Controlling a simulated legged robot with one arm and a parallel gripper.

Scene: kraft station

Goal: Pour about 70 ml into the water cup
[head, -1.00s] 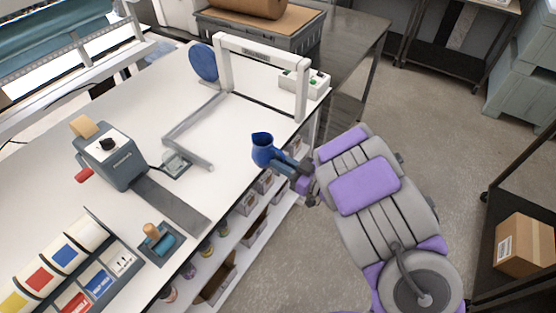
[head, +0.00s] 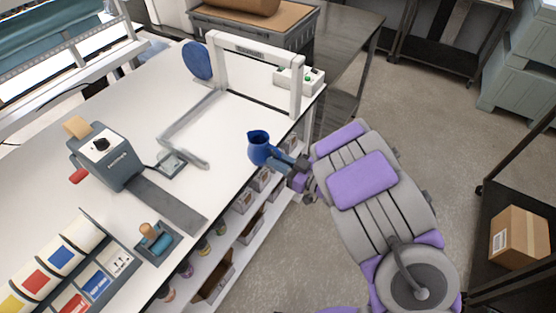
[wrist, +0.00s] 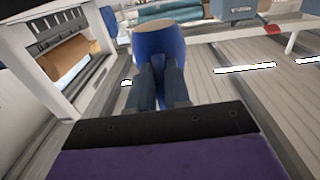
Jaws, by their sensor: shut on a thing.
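A blue pitcher (head: 259,146) is held by my gripper (head: 282,161) near the right edge of the white bench in the head view. The pitcher looks upright or nearly so. In the wrist view the pitcher (wrist: 159,42) stands between the two dark fingers of my gripper (wrist: 160,80), which are shut on it. Its contents cannot be made out. I cannot pick out a water cup in either view.
A white frame (head: 250,50) stands on the bench (head: 150,110), with a blue disc (head: 197,61) and a button box (head: 299,79) nearby. A grey dispenser (head: 108,158), a stamp (head: 157,240) and paint-coloured rolls (head: 45,268) are at left. Shelves with bins lie below the bench edge.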

